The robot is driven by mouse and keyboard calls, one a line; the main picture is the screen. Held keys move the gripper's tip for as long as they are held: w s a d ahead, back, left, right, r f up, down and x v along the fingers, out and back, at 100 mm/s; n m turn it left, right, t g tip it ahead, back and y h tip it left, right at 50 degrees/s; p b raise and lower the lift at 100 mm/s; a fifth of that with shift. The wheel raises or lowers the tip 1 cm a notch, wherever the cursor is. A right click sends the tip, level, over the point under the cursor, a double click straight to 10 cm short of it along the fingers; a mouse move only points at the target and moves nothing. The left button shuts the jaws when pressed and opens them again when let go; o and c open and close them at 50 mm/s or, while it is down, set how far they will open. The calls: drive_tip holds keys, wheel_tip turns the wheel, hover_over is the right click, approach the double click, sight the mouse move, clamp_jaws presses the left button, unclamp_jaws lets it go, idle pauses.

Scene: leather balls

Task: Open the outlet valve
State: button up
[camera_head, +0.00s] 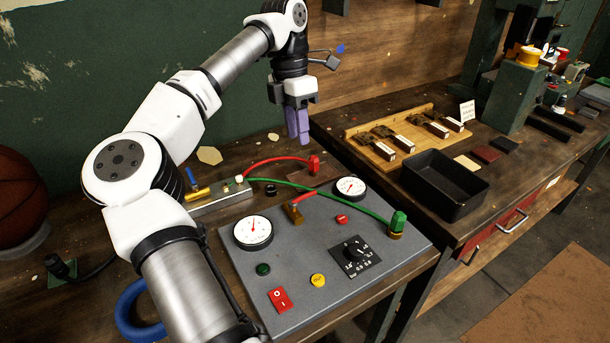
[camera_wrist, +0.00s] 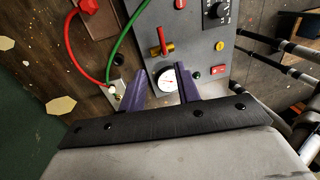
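A brass valve with a red lever (camera_head: 302,200) stands on the grey control panel (camera_head: 325,285); its lever slants up and right. It also shows in the wrist view (camera_wrist: 162,40). A second brass valve with a blue handle (camera_head: 197,194) sits on the metal block left of the panel, partly behind my arm. No label shows which is the outlet valve. My gripper (camera_head: 298,127) has purple fingers and hangs above and behind the panel, clear of both valves. In the wrist view its fingers (camera_wrist: 160,92) are apart with nothing held, a gauge showing beyond them.
The panel bears two gauges (camera_head: 253,231), a black dial (camera_head: 356,252), a red switch (camera_head: 279,299) and several buttons. Red (camera_head: 275,162) and green (camera_head: 325,191) hoses arch behind and across it. A black bin (camera_head: 445,184) stands on the right bench; a leather ball (camera_head: 18,195) lies left.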

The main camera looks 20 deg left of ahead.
sight(304, 198)
drive_tip(key=f+p, duration=0.1)
drive_tip(key=f, duration=0.3)
drive_tip(key=s+d+f, duration=0.1)
drive_tip(key=f, duration=0.3)
drive_tip(key=s+d+f+p, duration=0.1)
drive_tip(key=f, duration=0.4)
drive_tip(key=shift+d+p, duration=0.2)
drive_tip(key=shift+p, duration=0.15)
drive_tip(key=shift+c, duration=0.2)
clamp_jaws()
